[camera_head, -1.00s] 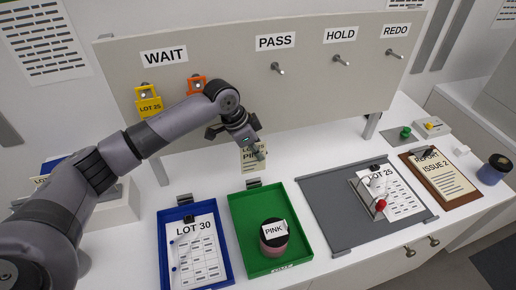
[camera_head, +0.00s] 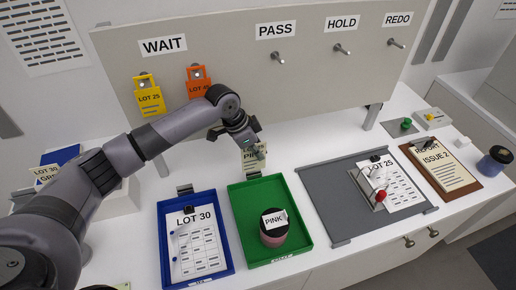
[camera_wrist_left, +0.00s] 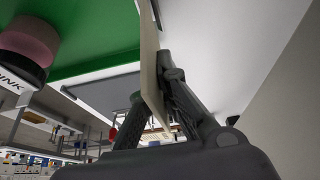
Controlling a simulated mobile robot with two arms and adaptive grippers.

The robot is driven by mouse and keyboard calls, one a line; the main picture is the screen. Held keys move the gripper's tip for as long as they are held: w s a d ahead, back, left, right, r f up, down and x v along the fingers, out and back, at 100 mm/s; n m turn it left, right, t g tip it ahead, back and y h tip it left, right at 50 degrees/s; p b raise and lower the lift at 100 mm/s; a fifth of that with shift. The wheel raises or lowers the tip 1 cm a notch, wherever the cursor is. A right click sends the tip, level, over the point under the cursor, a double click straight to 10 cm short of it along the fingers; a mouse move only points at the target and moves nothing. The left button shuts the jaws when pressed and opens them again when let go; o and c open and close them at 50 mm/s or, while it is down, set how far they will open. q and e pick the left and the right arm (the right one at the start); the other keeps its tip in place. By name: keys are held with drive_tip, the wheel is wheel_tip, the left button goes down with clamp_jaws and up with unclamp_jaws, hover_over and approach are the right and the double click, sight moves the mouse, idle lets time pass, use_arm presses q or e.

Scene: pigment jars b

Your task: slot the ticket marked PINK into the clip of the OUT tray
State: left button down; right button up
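The cream ticket (camera_head: 249,161) is held upright just behind the back edge of the green tray (camera_head: 236,210); only part of its print shows. My left gripper (camera_head: 246,147) is shut on its upper part. In the left wrist view the ticket (camera_wrist_left: 150,65) is seen edge-on between the fingers (camera_wrist_left: 155,95). The clip (camera_head: 253,177) on the green tray's back edge is at the ticket's lower edge; I cannot tell whether the ticket is inside it. The tray's front label (camera_head: 283,258) is too small to read surely. My right gripper is not in view.
A jar marked PINK (camera_head: 273,231) stands in the green tray. The blue tray (camera_head: 228,262) with a LOT 30 sheet is to its left, a grey board (camera_head: 325,200) to its right. A panel with pegs and yellow (camera_head: 149,103) and orange (camera_head: 199,88) tags rises behind.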

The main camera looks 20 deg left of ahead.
sight(258, 169)
use_arm(q)
drive_tip(key=shift+f, duration=0.4)
drive_tip(key=shift+f, duration=0.4)
drive_tip(key=shift+f+b, duration=0.6)
drive_tip(key=shift+f, duration=0.45)
drive_tip(key=c, duration=1.7)
unclamp_jaws()
drive_tip(key=shift+r, duration=0.15)
